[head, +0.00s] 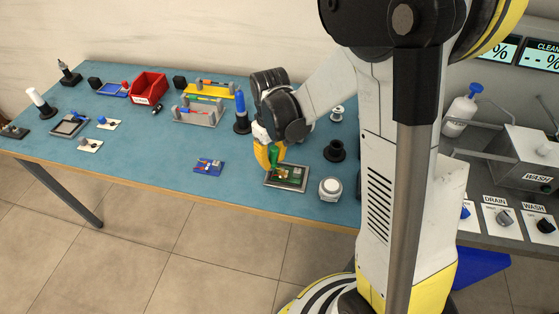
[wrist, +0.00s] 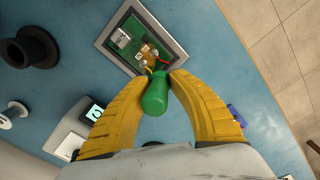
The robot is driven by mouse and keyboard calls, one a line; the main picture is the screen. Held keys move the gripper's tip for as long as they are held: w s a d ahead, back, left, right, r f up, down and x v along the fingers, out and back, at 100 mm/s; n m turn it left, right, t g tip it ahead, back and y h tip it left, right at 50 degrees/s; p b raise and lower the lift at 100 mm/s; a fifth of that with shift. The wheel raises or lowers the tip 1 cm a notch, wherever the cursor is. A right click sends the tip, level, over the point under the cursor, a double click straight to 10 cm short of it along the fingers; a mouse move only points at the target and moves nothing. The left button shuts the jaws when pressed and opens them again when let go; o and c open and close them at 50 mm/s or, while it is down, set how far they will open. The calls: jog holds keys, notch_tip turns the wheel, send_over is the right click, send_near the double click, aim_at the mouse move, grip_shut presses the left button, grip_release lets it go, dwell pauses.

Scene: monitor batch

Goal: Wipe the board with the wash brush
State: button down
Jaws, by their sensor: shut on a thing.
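The green circuit board (head: 293,175) lies in a grey frame (head: 272,183) near the front edge of the blue table. In the wrist view the board (wrist: 130,37) carries a metal block, a coppery part and coloured wires. My gripper (head: 270,162) is over the left side of the board. In the wrist view its yellow fingers (wrist: 159,78) are shut on a green handle, which I take as the wash brush (wrist: 155,97). The brush (head: 273,154) points down toward the board. Its tip is largely hidden, so I cannot tell whether it touches.
A white round container (head: 330,189) and a black spool-like stand (head: 335,151) are right of the board. A small blue module (head: 208,167) lies left. A blue-handled tool (head: 241,112) stands behind. The wash station (head: 520,160) is far right. Bare table lies left of the module.

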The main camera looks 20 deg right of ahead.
aim_at(271, 147)
jog(key=shift+r, duration=0.1)
notch_tip(271, 147, up, 7)
jog(key=p, duration=0.5)
dwell(0.5)
jog(key=c, duration=1.8)
grip_release()
grip_shut()
